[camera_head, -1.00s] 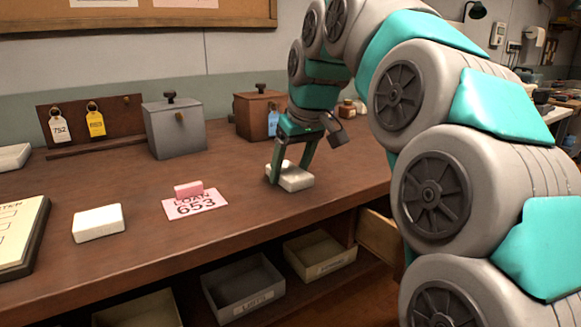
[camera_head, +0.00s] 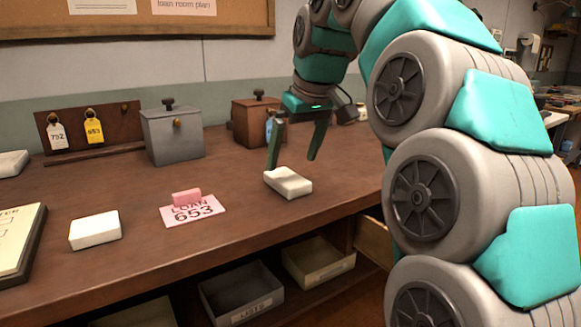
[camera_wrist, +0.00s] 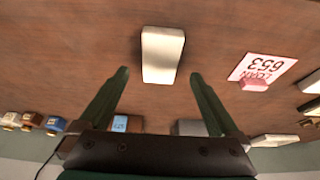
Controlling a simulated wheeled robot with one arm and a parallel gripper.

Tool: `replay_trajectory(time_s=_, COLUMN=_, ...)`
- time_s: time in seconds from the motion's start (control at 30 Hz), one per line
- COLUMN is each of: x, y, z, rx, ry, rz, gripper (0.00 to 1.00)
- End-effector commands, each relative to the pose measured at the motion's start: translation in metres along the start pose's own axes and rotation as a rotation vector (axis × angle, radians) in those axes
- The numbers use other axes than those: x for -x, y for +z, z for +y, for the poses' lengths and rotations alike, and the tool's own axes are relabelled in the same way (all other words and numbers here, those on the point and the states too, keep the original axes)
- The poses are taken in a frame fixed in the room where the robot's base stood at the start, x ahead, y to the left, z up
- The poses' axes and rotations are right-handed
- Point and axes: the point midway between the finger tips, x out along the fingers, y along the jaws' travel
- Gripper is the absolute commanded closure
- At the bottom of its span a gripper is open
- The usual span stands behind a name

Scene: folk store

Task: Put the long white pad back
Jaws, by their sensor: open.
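A white pad (camera_head: 288,182) lies flat on the brown counter, right of the pink loan card. In the wrist view the same pad (camera_wrist: 162,54) looks longer than wide and lies just beyond the fingertips, between their lines. My gripper (camera_head: 296,158) is open and empty, its fingers above and behind this pad, apart from it. The wrist view also shows the spread fingers of my gripper (camera_wrist: 159,74). Another white pad (camera_head: 95,230) lies at the left front of the counter. A third white block (camera_head: 10,163) is partly cut off at the left edge.
A pink card marked 653 (camera_head: 193,211) bears a small pink block (camera_head: 187,197). A grey lidded box (camera_head: 172,135), a brown lidded box (camera_head: 254,120) and a tag board (camera_head: 90,127) stand at the back. A clipboard (camera_head: 16,243) lies left. Open bins (camera_head: 240,291) sit below the counter.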

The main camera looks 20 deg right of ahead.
Motion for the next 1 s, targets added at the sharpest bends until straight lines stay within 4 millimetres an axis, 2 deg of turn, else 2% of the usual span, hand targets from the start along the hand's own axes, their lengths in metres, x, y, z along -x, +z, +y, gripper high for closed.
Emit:
replay_trajectory(time_s=0.17, x=0.02, y=-0.001, z=0.0, rx=0.0, ry=0.001, rz=0.002, gripper=0.02)
replay_trajectory(time_s=0.33, x=0.049, y=-0.001, z=0.001, rx=-0.001, ry=0.002, rz=0.004, gripper=0.02)
replay_trajectory(time_s=0.7, x=0.064, y=0.0, z=0.001, rx=-0.002, ry=0.004, rz=0.003, gripper=0.02)
replay_trajectory(time_s=1.0, x=0.066, y=0.0, z=0.0, rx=0.0, ry=0.0, rz=0.003, gripper=0.02)
